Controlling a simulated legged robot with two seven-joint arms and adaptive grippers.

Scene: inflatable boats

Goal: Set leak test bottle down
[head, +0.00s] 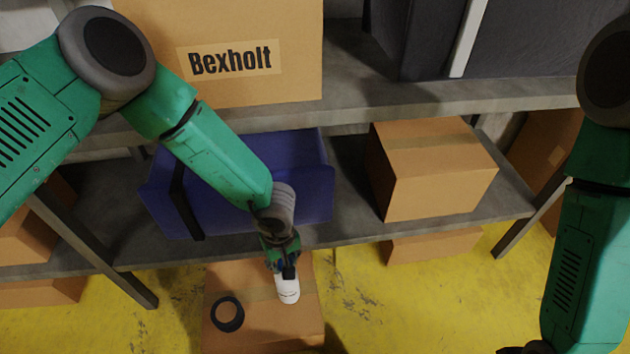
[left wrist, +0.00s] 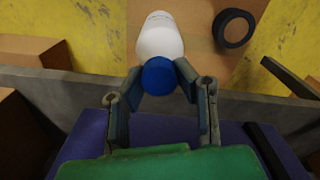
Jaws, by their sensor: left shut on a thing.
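The leak test bottle (head: 288,289) is white with a blue cap (left wrist: 159,75). My left gripper (head: 283,264) is shut on it at the cap end. In the left wrist view, the fingers (left wrist: 158,88) flank the blue cap and the white body (left wrist: 160,38) points away from the gripper. The bottle is over the top of a cardboard box (head: 255,325) at the bottom middle. Whether its base touches the box cannot be told. My right arm hangs at the right; only a dark bit near its end (head: 527,349) shows at the bottom edge.
A black ring, like a tape roll (head: 227,315), lies on the same box, left of the bottle. Behind is a grey shelf (head: 350,232) with a blue bin (head: 305,165) and a cardboard box (head: 430,165). Yellow floor (head: 430,305) is clear to the right.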

